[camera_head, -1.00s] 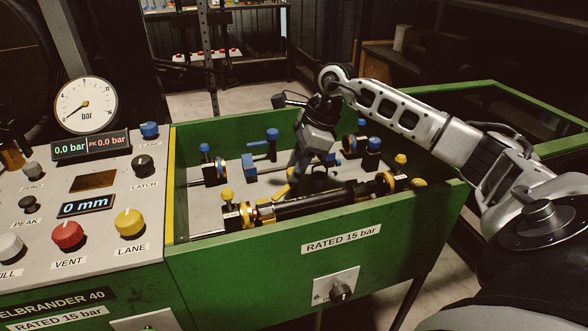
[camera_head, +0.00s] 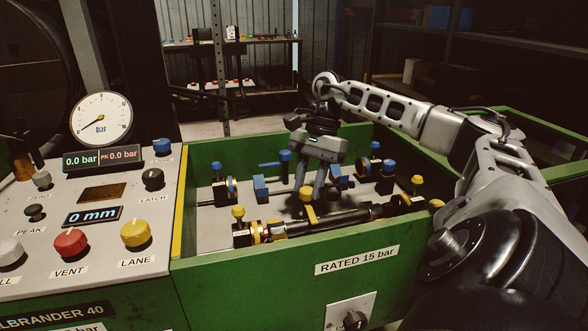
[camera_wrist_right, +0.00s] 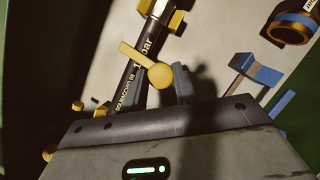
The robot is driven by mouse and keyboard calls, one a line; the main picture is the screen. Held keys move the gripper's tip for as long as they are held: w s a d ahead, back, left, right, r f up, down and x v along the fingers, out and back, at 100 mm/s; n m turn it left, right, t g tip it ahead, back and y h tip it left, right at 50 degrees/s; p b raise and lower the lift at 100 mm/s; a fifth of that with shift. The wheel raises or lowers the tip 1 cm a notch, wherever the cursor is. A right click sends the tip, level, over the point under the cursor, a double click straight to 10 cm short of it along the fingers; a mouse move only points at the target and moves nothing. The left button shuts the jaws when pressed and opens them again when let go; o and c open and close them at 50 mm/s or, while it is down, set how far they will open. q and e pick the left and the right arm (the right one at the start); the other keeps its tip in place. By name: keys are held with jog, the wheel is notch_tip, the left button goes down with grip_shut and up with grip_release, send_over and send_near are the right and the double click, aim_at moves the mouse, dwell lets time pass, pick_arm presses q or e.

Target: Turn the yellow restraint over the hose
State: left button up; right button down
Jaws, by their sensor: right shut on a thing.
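The black hose (camera_head: 330,220) lies lengthwise between two fittings with yellow parts, near the front wall of the green box. It also shows with lettering in the right wrist view (camera_wrist_right: 126,92). The yellow restraint (camera_head: 308,217) has a bar and a round knob. In the right wrist view its bar (camera_wrist_right: 134,54) reaches across the hose, and its knob sits between my fingers. My right gripper (camera_head: 308,188) points down just behind the hose, shut on the restraint's knob end. Whether the bar touches the hose cannot be told. My left gripper is not in view.
The green box (camera_head: 240,276) has raised walls around the work. Blue-knobbed fittings (camera_head: 285,157) stand behind the hose, close to my gripper. The control panel (camera_head: 100,195) with gauge (camera_head: 101,120) and knobs stands at the left; its displays read 0.0 bar and 0 mm.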

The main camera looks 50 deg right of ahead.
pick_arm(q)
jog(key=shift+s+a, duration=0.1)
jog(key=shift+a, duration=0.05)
pick_arm(e)
jog(key=shift+n, duration=0.4)
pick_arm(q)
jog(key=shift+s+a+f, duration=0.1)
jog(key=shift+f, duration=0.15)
pick_arm(e)
jog(key=c, duration=1.1)
grip_release()
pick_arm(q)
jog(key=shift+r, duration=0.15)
